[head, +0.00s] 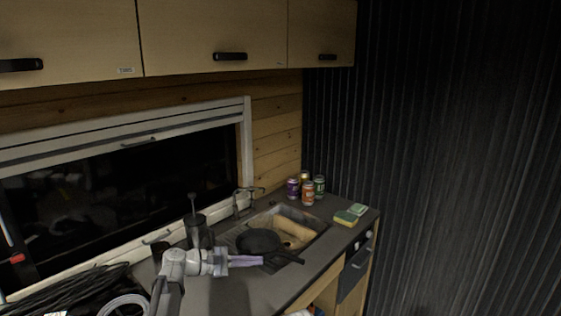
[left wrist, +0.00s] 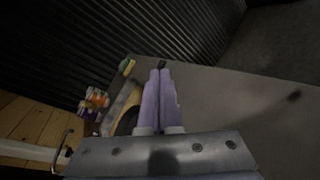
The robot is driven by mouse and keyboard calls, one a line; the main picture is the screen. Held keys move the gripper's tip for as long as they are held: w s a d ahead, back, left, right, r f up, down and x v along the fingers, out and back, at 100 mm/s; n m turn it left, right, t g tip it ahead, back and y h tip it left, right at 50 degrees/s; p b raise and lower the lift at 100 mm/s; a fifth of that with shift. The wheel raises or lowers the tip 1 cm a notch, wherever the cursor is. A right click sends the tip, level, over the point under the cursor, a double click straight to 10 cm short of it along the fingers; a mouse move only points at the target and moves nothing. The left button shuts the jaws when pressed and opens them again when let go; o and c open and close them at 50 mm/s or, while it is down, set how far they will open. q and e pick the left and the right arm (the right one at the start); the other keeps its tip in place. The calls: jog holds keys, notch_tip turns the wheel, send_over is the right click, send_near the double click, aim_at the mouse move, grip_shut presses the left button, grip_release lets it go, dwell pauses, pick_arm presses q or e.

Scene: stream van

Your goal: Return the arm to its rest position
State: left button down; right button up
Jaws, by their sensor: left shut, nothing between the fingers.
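My left arm comes in from the lower left in the head view. My left gripper (head: 262,260) has pale purple fingers, is shut and holds nothing. It is over the dark counter, in front of the frying pan and sink as seen in the head view. In the left wrist view the two fingers (left wrist: 159,72) lie together, pointing toward the corrugated dark wall. My right gripper is in neither view.
A black frying pan (head: 258,241) lies at the sink (head: 317,228). A dark press-like container (head: 197,232) stands left of it. Several cans (head: 308,193) and sponges (head: 346,218) are at the counter's far end. Black cables (head: 70,292) lie lower left. Cabinets (head: 215,35) hang above.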

pick_arm(q)
jog(key=s+d+f+m+g+y, duration=0.4)
jog(key=s+d+f+m, duration=0.1)
jog(key=s+d+f, duration=0.3)
jog(key=s+a+f+m+y, duration=0.2)
jog(key=s+f+m+y, duration=0.1)
jog(key=s, duration=0.3)
jog(key=s+a+f+m+g+y, duration=0.1)
jog(key=s+a+f+m+y, duration=0.1)
jog(key=s+m+y, duration=0.2)
jog(key=s+a+f+m+y, duration=0.2)
jog(key=s+f+m+y, duration=0.1)
jog(key=s, duration=0.5)
jog(key=shift+s+f+m+y, duration=0.35)
jog(key=shift+m+y, duration=0.45)
jog(key=shift+m, duration=0.4)
